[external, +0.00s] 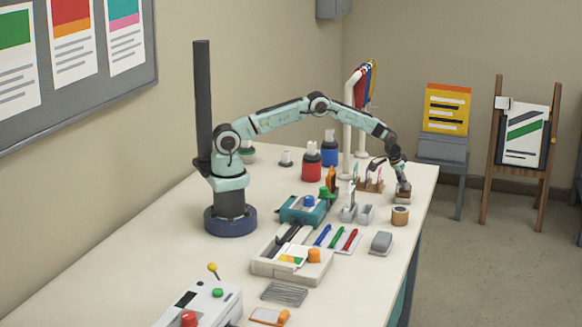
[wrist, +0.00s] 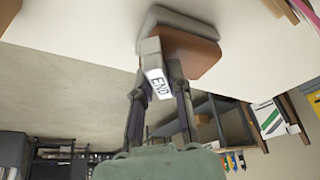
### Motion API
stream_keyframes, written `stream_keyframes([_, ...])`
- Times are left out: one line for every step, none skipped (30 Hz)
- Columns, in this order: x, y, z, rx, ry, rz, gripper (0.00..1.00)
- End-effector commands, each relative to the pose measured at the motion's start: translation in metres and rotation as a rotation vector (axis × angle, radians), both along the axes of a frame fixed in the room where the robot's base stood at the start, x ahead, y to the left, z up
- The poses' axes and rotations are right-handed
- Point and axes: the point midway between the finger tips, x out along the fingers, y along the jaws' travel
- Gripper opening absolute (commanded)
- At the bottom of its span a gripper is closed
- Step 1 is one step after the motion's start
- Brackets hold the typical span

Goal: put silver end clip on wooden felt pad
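The wooden felt pad (external: 403,198) lies near the far right edge of the table, directly below my gripper (external: 403,187). In the wrist view the pad (wrist: 195,52) shows a brown wooden part and a grey felt layer. The silver end clip (wrist: 151,62), with a white label reading "END", is between the fingertips of my gripper (wrist: 158,85). The fingers appear closed on its sides. The clip overlaps the pad's near edge in the wrist view; whether it touches the pad is unclear. In the external view the clip is too small to make out.
A tan tape roll (external: 400,216) stands just in front of the pad. Small grey holders (external: 365,214) and a wooden rack (external: 369,184) are to its left. A grey block (external: 381,242) and coloured pens (external: 337,238) lie nearer. The front right tabletop is clear.

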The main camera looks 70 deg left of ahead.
Motion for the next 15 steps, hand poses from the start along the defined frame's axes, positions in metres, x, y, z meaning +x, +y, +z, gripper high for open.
stream_keyframes([0.0,0.0,0.0,0.0,0.0,0.0,0.28])
stream_keyframes([0.0,0.0,0.0,0.0,0.0,0.0,0.37])
stream_keyframes([0.0,0.0,0.0,0.0,0.0,0.0,0.42])
stream_keyframes([0.0,0.0,0.0,0.0,0.0,0.0,0.42])
stream_keyframes([0.0,0.0,0.0,0.0,0.0,0.0,0.42])
stream_keyframes([0.0,0.0,0.0,0.0,0.0,0.0,0.42])
stream_keyframes([0.0,0.0,0.0,0.0,0.0,0.0,0.42])
stream_keyframes([0.0,0.0,0.0,0.0,0.0,0.0,0.42])
stream_keyframes([0.0,0.0,0.0,0.0,0.0,0.0,0.42])
stream_keyframes([0.0,0.0,0.0,0.0,0.0,0.0,0.42])
stream_keyframes([0.0,0.0,0.001,0.0,0.0,0.0,0.42])
stream_keyframes([0.0,0.0,0.002,0.0,-0.001,0.0,0.42])
stream_keyframes([0.0,0.0,0.004,0.0,-0.001,0.0,0.42])
stream_keyframes([-0.001,0.0,0.007,0.0,-0.001,0.0,0.42])
stream_keyframes([-0.002,0.0,0.012,0.0,-0.002,0.0,0.42])
